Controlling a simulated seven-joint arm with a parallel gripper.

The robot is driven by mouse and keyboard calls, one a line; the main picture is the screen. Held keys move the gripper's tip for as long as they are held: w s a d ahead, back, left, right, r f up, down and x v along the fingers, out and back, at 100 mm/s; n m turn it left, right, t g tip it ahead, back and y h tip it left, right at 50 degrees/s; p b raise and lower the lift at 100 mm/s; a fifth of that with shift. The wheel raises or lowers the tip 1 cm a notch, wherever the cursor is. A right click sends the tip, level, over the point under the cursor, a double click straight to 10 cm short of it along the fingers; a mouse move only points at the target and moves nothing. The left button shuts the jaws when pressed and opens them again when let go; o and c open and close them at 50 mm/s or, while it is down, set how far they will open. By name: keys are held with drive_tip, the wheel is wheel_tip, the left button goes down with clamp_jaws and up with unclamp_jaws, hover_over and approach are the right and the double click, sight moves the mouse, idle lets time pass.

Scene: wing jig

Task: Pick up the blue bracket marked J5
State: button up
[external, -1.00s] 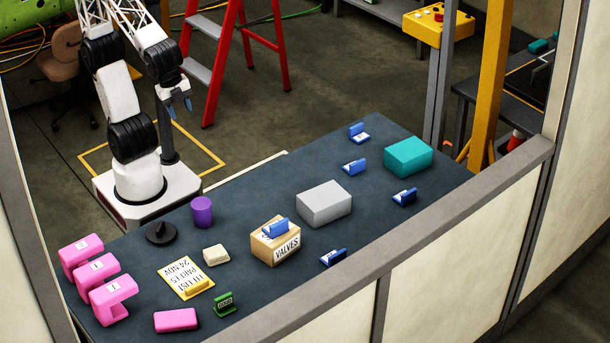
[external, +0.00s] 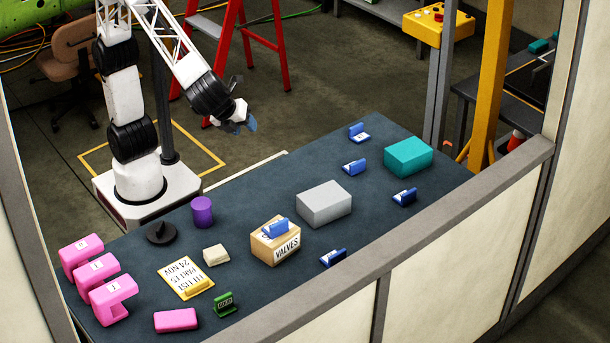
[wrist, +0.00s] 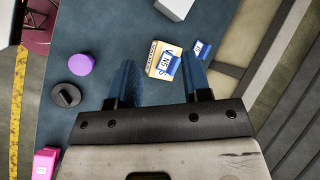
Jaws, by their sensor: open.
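Several blue brackets with white labels are on the dark table. One bracket (external: 275,229) lies on top of the tan VALVES box (external: 288,250); it also shows in the wrist view (wrist: 173,66). Another bracket (external: 333,258) is right of that box near the front wall, seen too in the wrist view (wrist: 201,48). Others stand farther right: a bracket (external: 353,167), a bracket (external: 358,133) and a bracket (external: 405,197). The labels are too small to tell surely which is J5. My gripper (external: 238,126) is open, empty and high above the table's back edge.
A grey block (external: 324,204) and a teal block (external: 408,157) stand among the brackets. A purple cylinder (external: 202,211), black knob (external: 161,233), cream block (external: 215,254) and pink parts (external: 113,300) are to the left. A low wall (external: 440,255) borders the front.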

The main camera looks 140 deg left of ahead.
drive_tip(key=w+a+f+m+y, duration=0.2)
drive_tip(key=w+m+y, duration=0.15)
drive_tip(key=w, duration=1.05)
drive_tip(key=m+y, duration=0.3)
drive_tip(key=m, duration=0.2)
hover_over(334, 256)
drive_tip(key=d, duration=0.6)
wheel_tip(334, 256, down, 4)
drive_tip(key=f, duration=2.5)
drive_tip(key=shift+s+a+f, duration=0.1)
drive_tip(key=shift+s+f, duration=0.1)
drive_tip(key=shift+f, duration=0.15)
drive_tip(key=shift+a, duration=0.1)
drive_tip(key=shift+x, duration=1.25)
drive_tip(key=shift+x, duration=2.6)
drive_tip(key=shift+c, duration=0.2)
